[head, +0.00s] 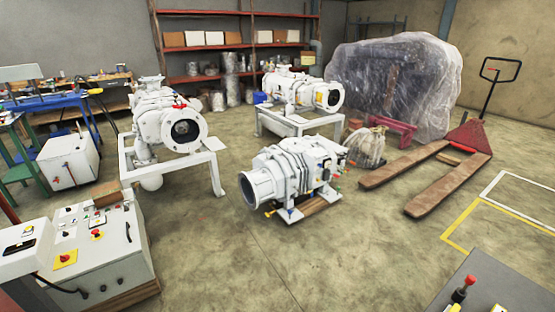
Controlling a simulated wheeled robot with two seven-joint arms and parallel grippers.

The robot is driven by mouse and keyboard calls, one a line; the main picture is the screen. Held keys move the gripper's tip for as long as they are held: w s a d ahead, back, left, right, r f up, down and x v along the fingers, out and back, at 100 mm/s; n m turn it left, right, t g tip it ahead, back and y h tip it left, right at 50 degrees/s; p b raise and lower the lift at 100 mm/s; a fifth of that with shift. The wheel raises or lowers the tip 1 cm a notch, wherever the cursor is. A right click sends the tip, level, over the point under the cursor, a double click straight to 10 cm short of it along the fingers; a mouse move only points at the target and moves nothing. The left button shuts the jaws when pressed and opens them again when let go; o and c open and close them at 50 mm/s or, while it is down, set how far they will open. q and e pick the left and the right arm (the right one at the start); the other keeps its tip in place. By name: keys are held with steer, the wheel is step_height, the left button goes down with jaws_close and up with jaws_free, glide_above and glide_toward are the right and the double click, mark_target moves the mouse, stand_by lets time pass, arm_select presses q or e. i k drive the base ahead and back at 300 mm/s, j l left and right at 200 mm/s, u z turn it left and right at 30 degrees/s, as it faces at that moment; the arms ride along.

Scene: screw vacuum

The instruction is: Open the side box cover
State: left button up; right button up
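A white box (69,161) sits further back at the left. I cannot tell which of these carries the side box cover, or whether a cover is open. Neither of my grippers is in view.
White vacuum pumps stand on a frame (160,120), on another frame (300,92) and on the floor (291,178). A red pallet jack (437,173) is at the right. A dark grey surface (490,287) with a red-topped lever fills the lower right. The floor between is clear.

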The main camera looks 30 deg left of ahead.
mark_target(317, 153)
steer(key=u, duration=0.6)
steer(key=i+u, duration=0.35)
steer(key=i, duration=0.45)
steer(key=i+z, duration=0.1)
steer(key=i, duration=0.35)
steer(key=i+j+z, duration=0.15)
steer(key=i, duration=0.25)
steer(key=i+j+z, duration=0.1)
steer(key=i, duration=0.3)
